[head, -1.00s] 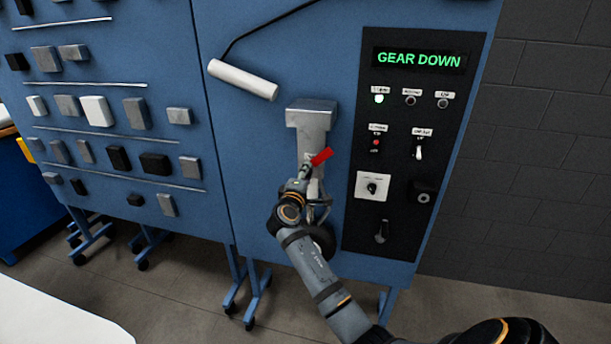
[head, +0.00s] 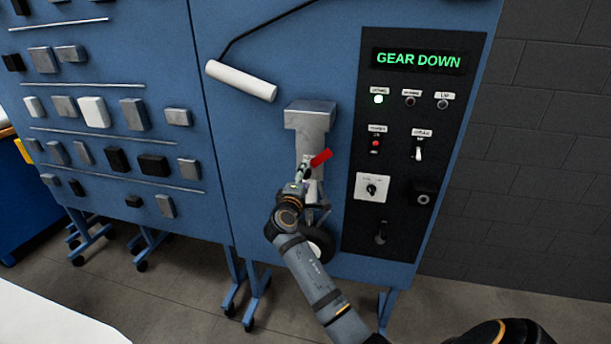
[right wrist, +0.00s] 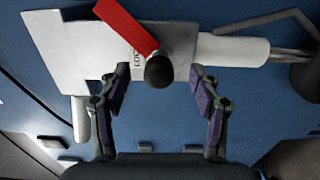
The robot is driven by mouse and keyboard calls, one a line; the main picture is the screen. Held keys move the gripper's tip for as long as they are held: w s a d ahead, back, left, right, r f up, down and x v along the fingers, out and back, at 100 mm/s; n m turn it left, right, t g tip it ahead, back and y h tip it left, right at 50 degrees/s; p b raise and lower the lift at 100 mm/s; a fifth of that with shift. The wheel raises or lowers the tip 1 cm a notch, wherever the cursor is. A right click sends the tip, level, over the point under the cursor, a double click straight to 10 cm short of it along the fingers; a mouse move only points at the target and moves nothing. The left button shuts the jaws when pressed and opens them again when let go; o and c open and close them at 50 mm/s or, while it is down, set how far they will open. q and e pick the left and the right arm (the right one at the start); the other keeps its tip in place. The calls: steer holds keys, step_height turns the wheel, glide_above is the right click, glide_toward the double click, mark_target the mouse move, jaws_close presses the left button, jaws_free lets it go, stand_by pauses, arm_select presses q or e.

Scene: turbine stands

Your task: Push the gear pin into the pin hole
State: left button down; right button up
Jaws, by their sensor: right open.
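The gear pin shows in the right wrist view as a dark round knob (right wrist: 160,71) with a red flag (right wrist: 124,27). It sits at the plate of the grey landing gear leg; the pin hole is hidden behind it, and I cannot tell how deep the pin is. In the head view the red flag (head: 320,157) sticks out on the front of the gear leg (head: 311,122). My right gripper (head: 300,180) is just in front of the leg. In the right wrist view its open fingers (right wrist: 160,75) lie either side of the knob, apart from it. My left gripper is out of view.
A black control panel (head: 398,225) with a lit "GEAR DOWN" display (head: 418,60) is right of the leg. A white cylinder (head: 241,81) on a dark cable is at its upper left. A wheel (head: 320,240) is below, partly hidden by my arm. Blocks fill the left board (head: 110,190).

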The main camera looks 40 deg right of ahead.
steer(key=v, duration=0.5)
steer(key=shift+s+a, duration=0.25)
steer(key=shift+a, duration=0.05)
stand_by(0.4)
